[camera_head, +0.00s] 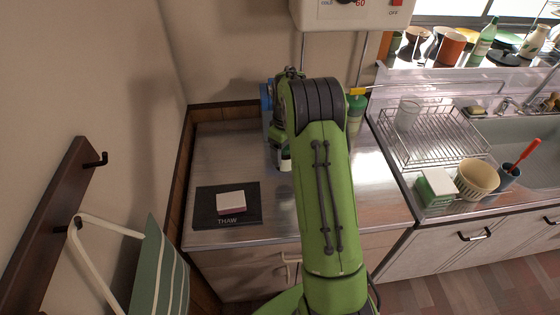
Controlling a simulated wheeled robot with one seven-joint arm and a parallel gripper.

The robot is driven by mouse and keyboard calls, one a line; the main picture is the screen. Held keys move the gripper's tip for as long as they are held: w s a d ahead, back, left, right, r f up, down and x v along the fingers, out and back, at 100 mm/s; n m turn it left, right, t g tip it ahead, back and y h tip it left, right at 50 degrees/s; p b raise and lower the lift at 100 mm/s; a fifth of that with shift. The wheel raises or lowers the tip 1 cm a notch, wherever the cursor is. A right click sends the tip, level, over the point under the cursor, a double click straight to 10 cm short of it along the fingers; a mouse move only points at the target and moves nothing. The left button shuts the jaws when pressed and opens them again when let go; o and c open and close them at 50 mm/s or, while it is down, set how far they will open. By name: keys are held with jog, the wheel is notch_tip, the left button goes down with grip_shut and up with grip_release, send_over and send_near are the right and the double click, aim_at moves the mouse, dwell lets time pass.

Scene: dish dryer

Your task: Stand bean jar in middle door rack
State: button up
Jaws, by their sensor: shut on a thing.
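My gripper (284,151) is at the back of the steel counter, mostly hidden behind my green arm. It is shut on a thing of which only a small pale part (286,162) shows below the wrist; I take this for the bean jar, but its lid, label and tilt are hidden. Whether it touches the counter cannot be told. No door rack shows in this view.
A dark THAW mat (207,213) with a pinkish-white block (231,203) lies left on the steel counter (222,150). A green bottle (357,113) stands behind my arm. A wire dish rack (440,143) and sink are right. A hanging striped cloth (160,275) is front left.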

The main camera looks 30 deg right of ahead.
aim_at(284, 166)
notch_tip(284, 166, down, 7)
jog(key=shift+w+b, duration=0.15)
jog(key=shift+b, duration=0.25)
jog(key=o, duration=1.5)
jog(key=shift+f, duration=0.1)
